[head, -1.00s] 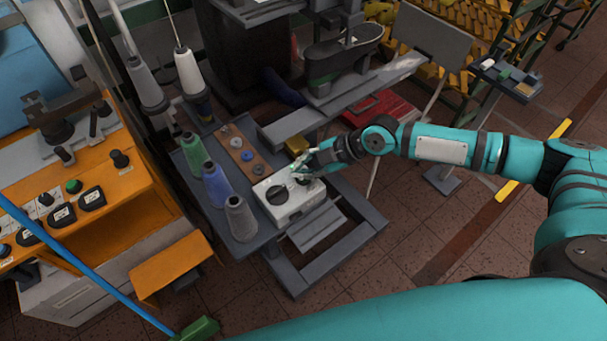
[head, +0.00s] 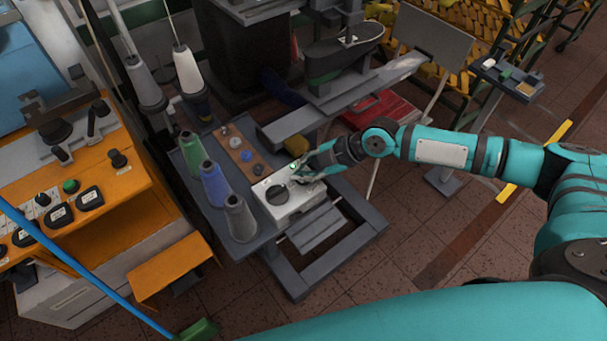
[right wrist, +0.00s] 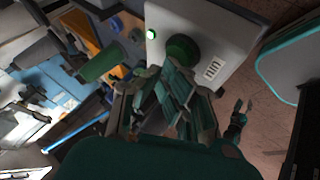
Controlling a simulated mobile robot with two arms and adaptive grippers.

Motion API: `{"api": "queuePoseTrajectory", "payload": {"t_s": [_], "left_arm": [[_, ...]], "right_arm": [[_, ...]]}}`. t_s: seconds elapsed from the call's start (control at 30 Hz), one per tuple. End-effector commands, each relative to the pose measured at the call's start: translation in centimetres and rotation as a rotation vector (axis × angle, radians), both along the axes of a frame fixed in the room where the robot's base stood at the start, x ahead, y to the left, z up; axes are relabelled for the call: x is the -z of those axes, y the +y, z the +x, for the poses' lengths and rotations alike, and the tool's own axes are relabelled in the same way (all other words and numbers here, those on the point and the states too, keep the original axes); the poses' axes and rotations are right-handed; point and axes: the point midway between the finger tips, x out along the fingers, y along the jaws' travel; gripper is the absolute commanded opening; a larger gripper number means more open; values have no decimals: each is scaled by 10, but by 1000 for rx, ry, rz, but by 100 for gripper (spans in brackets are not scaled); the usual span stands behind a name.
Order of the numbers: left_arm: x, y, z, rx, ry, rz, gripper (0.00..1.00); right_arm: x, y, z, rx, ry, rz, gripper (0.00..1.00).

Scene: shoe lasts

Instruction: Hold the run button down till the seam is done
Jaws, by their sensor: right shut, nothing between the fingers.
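A dark shoe form (head: 345,52) sits on the machine arm behind. A small blurred pronged shape, apparently my left gripper (right wrist: 243,106), shows in the wrist view.
Green (head: 193,152), blue (head: 214,184) and grey (head: 240,218) thread cones stand left of the box. An orange machine (head: 130,190) is at far left, with a blue pole (head: 80,265) across it. A red case (head: 378,108) lies behind my right arm.

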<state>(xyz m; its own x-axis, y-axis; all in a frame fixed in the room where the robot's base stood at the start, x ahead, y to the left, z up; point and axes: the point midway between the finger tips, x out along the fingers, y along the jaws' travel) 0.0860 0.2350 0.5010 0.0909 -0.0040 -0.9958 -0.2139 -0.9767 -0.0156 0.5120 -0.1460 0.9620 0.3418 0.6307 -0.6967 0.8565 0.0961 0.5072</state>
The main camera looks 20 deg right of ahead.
Motion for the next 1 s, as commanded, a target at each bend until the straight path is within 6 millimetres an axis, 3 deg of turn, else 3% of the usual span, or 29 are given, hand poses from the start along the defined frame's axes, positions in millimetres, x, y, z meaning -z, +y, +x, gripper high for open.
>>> {"api": "queuePoseTrajectory", "payload": {"t_s": [0.53,1.0], "left_arm": [[7,0,0,-1,0,0,40],[1,0,0,-2,-1,0,40]], "right_arm": [[8,0,0,-1,1,0,0],[-1,0,0,-1,1,0,0]]}}
